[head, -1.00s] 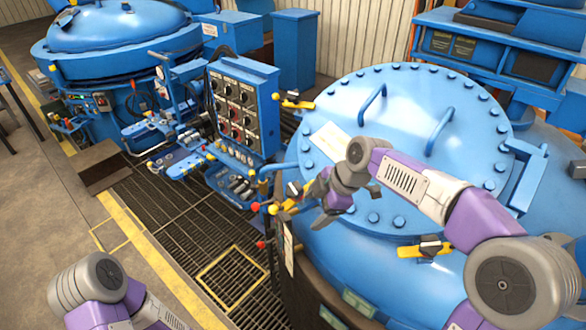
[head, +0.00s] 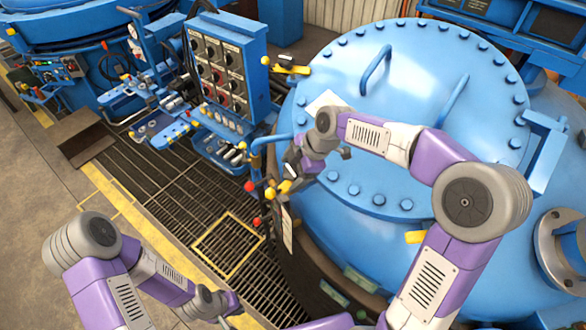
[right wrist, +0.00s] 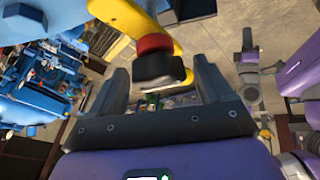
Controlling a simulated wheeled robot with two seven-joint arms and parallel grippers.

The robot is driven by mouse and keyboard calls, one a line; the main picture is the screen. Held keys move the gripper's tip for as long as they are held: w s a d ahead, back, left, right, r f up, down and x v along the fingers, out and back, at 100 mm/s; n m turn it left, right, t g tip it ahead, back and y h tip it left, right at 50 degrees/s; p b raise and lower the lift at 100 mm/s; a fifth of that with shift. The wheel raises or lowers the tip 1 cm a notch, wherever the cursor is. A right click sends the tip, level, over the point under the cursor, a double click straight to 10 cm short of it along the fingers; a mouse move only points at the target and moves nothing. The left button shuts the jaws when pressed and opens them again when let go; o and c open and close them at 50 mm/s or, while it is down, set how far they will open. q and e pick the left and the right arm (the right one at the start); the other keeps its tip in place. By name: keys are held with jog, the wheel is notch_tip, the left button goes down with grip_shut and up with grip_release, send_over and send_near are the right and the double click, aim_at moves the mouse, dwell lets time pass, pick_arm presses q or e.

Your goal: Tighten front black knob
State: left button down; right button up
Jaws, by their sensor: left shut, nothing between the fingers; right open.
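The black knob (right wrist: 160,70) shows in the right wrist view, below a red ring on a yellow clamp arm (right wrist: 142,18). My right gripper (right wrist: 163,88) is open, with one finger on each side of the knob; whether either touches it I cannot tell. In the head view my right gripper (head: 292,174) is at the left edge of the big blue lid, by a yellow clamp (head: 285,188), and largely hides the knob there. My left gripper (head: 234,308) is low at the bottom of the head view, shut and empty, far from the knob.
The round blue lid (head: 400,90) is ringed with bolts. Another yellow clamp (head: 290,69) sits on its far left edge. A blue control panel (head: 222,70) stands left of it. Red and yellow ball-ended levers (head: 250,187) are close to my right gripper. Grating floor (head: 190,205) lies open.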

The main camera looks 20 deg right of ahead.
jog(key=shift+w+f, duration=0.1)
jog(key=c, duration=1)
jog(key=shift+b, duration=0.5)
jog(key=shift+c, duration=0.2)
jog(key=m+t+h+b, duration=0.2)
jog(key=m+b, duration=0.3)
jog(key=b, duration=0.3)
jog(key=m+t+h+b, duration=0.2)
jog(key=m+t+b, duration=0.1)
jog(key=b, duration=0.5)
jog(key=m+t+h+b, duration=0.1)
jog(key=m+t+b, duration=0.2)
jog(key=m+b, duration=0.3)
jog(key=shift+s+a+f+m+h+b, duration=0.3)
jog(key=shift+f+h+b, duration=0.1)
jog(key=shift+b, duration=0.85)
jog(key=shift+r+m+h+b, duration=0.25)
jog(key=shift+m+h+b, duration=0.75)
jog(key=shift+m+b, duration=0.35)
jog(key=shift+m, duration=0.25)
